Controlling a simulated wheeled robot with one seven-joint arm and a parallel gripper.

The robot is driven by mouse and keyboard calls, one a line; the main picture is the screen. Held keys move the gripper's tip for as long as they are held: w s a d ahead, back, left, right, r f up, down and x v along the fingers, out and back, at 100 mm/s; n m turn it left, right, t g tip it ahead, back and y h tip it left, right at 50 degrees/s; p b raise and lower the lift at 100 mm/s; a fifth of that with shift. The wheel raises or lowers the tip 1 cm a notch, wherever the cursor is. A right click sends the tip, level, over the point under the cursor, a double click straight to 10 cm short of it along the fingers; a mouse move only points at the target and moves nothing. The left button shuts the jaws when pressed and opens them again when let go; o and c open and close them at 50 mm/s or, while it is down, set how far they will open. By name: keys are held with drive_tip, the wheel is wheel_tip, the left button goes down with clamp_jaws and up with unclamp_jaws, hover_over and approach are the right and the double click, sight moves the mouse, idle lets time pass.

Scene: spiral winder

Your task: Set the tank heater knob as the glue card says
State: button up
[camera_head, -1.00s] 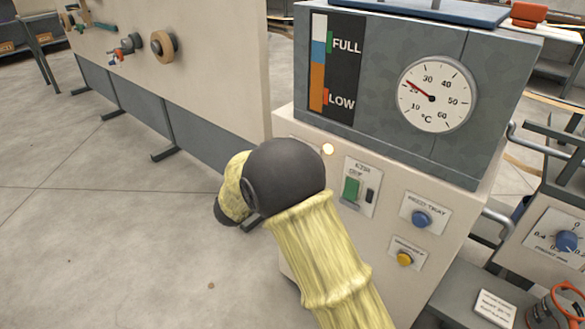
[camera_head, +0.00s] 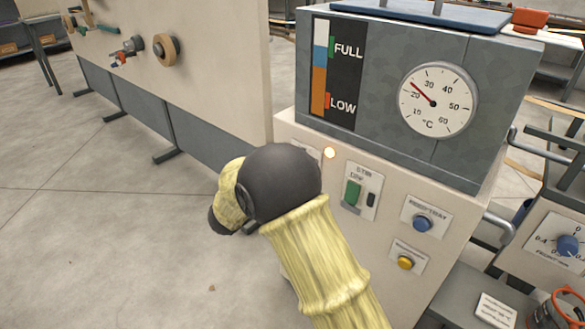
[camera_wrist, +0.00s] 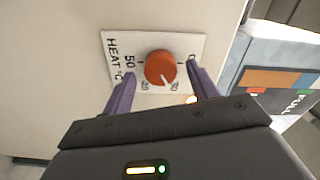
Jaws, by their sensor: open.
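The heater knob (camera_wrist: 161,66) is a round orange knob on a white plate marked HEAT °C (camera_wrist: 112,62) in the wrist view. Its pale pointer mark faces toward the gripper, near the lower right number, which is hard to read. My gripper (camera_wrist: 163,92) is open, with one purple finger on each side of the knob; I cannot tell whether they touch it. In the head view my arm hides the knob and gripper. The grey tank (camera_head: 385,135) has a round thermometer (camera_head: 437,99) with its red needle slightly above 20. I cannot identify the glue card.
Below the tank are a lit lamp (camera_head: 330,153), a green stir switch (camera_head: 353,193), a blue feed tray button (camera_head: 422,223) and a yellow button (camera_head: 405,262). A small unreadable card (camera_head: 497,309) lies on the lower right shelf. Open floor (camera_head: 100,240) is at left.

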drive_tip(key=p+v, duration=0.3)
drive_tip(key=v, duration=1.2)
drive_tip(key=shift+s+a, duration=0.2)
drive_tip(key=shift+s, duration=0.05)
drive_tip(key=shift+w, duration=0.1)
drive_tip(key=w+d+r+n+g+y+p, duration=0.1)
drive_tip(key=w+d+r+n+y+p, duration=0.15)
drive_tip(key=w+d+n+y, duration=0.8)
drive_tip(key=s+d+f+n+g, duration=0.2)
drive_tip(key=s+d+n+g, duration=0.35)
drive_tip(key=s+d, duration=0.5)
drive_tip(key=s+d+f+n+g, duration=0.2)
drive_tip(key=s+d+n+g, duration=0.4)
drive_tip(key=s, duration=0.7)
wheel_tip(320, 180, up, 38)
drive_tip(key=d+p, duration=0.1)
drive_tip(key=p, duration=3.7)
drive_tip(key=shift+s+d+f+n+t, duration=0.15)
drive_tip(key=shift+s+d+n+t, duration=0.05)
drive_tip(key=shift+d+n+t, duration=0.2)
